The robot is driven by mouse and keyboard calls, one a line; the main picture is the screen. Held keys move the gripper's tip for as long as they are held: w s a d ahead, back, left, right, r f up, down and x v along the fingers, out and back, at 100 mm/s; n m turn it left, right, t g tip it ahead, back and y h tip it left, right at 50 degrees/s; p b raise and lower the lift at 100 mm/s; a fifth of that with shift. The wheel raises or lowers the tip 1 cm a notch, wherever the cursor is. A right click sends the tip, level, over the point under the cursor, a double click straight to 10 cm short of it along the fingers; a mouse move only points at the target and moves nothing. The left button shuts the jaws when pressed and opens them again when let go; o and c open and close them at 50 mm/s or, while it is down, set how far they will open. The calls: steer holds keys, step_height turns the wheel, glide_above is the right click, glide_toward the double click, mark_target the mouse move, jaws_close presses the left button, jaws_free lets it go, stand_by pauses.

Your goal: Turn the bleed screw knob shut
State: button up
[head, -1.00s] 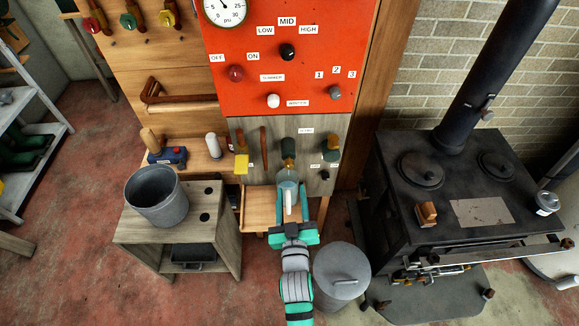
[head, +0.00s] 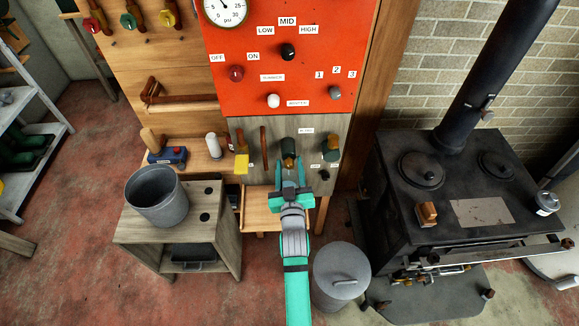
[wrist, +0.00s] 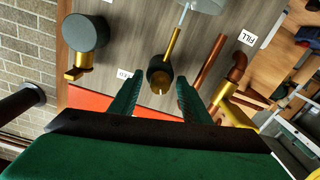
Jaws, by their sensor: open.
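The bleed screw knob (head: 289,146) is a dark round knob with brass at its end, at the middle of the grey wooden panel. In the wrist view the knob (wrist: 160,70) shows a notched brass end facing me, with a brass tube running from it toward a clear jar (wrist: 207,5). A partly readable label (wrist: 125,73) is beside it. My gripper (head: 292,172) is open, just in front of and below the knob. In the wrist view its two fingers (wrist: 158,88) appear on either side of the knob. I cannot tell whether they touch it.
A dark knob with a brass lever (head: 329,146) is to the right, and a brown pipe (head: 264,148) and yellow-handled tap (head: 241,163) to the left. A wooden shelf (head: 258,212) is below. A grey lidded bin (head: 341,275) and black stove (head: 455,190) stand right.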

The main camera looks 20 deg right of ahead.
steer(key=c, duration=1)
steer(key=m, duration=0.5)
steer(key=shift+c, duration=0.2)
steer(key=o, duration=1)
steer(key=shift+o, duration=0.2)
steer(key=v, duration=1)
steer(key=shift+s, duration=0.35)
